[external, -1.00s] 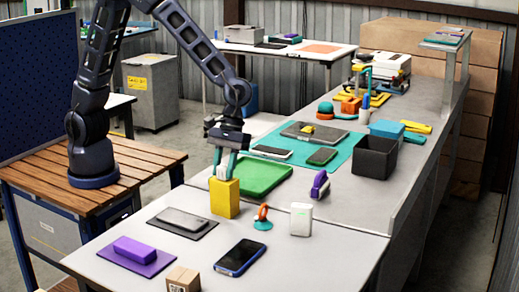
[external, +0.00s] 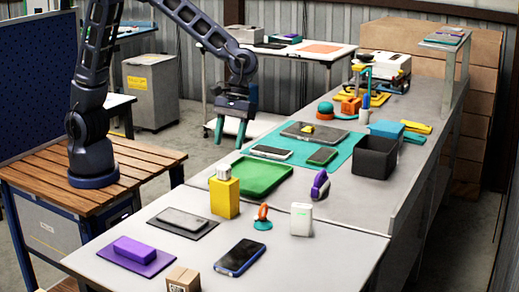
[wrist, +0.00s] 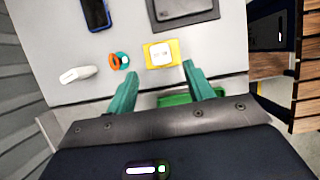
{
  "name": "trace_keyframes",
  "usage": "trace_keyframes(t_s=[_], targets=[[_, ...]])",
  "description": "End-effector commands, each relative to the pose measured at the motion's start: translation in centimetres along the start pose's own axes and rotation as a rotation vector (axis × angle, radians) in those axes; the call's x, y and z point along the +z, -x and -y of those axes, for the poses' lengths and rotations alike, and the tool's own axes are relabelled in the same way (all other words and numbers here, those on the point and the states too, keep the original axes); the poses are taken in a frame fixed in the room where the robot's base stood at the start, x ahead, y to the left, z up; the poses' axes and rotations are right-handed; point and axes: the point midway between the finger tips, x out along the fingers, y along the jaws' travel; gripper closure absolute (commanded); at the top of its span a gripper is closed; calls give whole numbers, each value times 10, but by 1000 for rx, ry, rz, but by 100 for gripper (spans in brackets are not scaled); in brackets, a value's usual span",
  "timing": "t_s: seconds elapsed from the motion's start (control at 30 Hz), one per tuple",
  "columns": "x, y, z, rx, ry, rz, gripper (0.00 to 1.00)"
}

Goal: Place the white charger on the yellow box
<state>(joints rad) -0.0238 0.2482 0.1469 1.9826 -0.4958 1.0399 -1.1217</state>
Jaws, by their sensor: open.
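The yellow box (external: 225,199) stands upright on the grey bench, left of centre in the external view. The white charger (external: 223,171) rests on top of it; from above, in the wrist view, the charger (wrist: 161,54) lies within the yellow top (wrist: 176,50). My gripper (external: 231,138) is open and empty, up and behind the box, apart from the charger. In the wrist view its green fingers (wrist: 158,78) are spread wide, with nothing between them touching the charger.
A green tray (external: 264,176) lies behind the box. An orange and teal item (external: 262,217), a white upright device (external: 301,219) and a purple item (external: 320,184) stand to the right. Phones and a purple block (external: 134,248) lie in front.

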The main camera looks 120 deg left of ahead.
Motion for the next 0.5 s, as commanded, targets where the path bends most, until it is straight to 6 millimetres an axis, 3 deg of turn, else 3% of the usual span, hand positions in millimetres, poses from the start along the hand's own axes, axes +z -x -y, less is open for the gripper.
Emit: trace_keyframes(t_s=[0.13, 0.37, 0.5], targets=[[0, 22, 0, 1, 0, 0, 48], [1, 38, 2, 1, -6, -1, 48], [8, 50, 17, 12, -74, -16, 48]])
